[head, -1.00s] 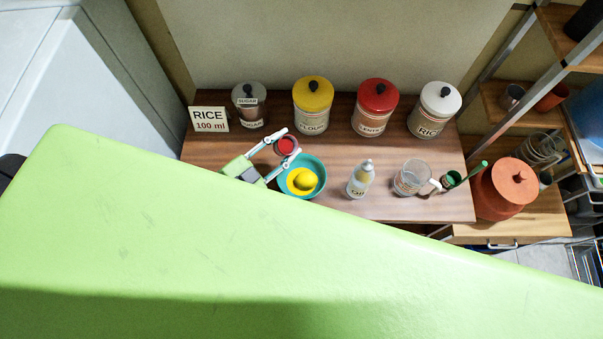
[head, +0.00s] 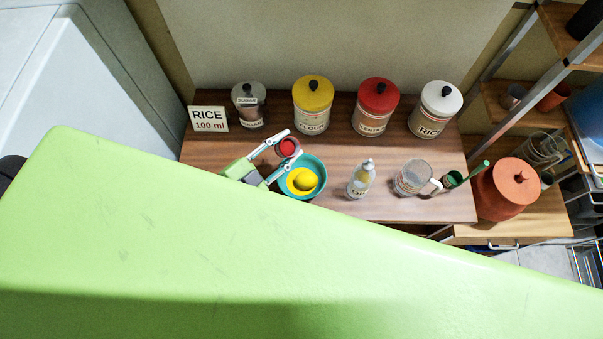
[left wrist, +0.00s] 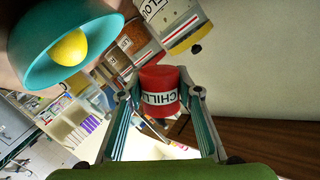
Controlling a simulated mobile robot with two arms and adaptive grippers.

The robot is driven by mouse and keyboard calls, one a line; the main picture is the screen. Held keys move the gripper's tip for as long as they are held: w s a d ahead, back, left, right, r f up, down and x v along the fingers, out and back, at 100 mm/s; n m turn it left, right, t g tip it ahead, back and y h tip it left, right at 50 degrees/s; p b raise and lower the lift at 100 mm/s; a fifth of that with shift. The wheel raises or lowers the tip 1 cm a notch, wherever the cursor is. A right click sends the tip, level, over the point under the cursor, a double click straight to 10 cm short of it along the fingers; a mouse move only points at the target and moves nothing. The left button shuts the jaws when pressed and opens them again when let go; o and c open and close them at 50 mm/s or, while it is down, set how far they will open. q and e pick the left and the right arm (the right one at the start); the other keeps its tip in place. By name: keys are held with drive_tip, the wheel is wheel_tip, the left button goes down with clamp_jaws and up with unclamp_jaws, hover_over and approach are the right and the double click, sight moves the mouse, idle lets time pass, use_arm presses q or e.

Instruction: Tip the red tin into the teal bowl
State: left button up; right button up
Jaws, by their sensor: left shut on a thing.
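The red tin (head: 288,147), labelled CHILLI in the left wrist view (left wrist: 160,92), is held between the fingertips of my left gripper (head: 290,146). In the head view its round red top shows just behind the teal bowl (head: 320,183); I cannot tell how far it is tilted. The bowl also shows at the upper left of the left wrist view (left wrist: 28,68), apart from the tin. My right gripper is not in view.
Sugar (head: 249,108), yellow flour (head: 312,108), red lentils (head: 376,108) and white rice (head: 436,110) canisters line the back. A RICE 100 ml sign (head: 208,119) stands at left. An oil bottle (head: 361,180), measuring jug (head: 413,178) and green cup (head: 453,180) stand right of the bowl.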

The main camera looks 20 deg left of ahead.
sight(289, 156)
use_arm(q)
drive_tip(key=shift+s+d+f+b, duration=0.1)
drive_tip(key=shift+d+f+b, duration=0.05)
drive_tip(key=shift+d+b, duration=0.2)
idle(0.6)
drive_tip(key=shift+s+d+f+m+y+b, duration=0.1)
drive_tip(key=shift+f+m+y+b, duration=0.3)
drive_tip(key=shift+m+b, duration=0.55)
idle(1.4)
drive_tip(key=shift+f+m+b, duration=0.9)
drive_tip(key=shift+m+b, duration=0.45)
drive_tip(key=shift+b, duration=0.95)
idle(2.4)
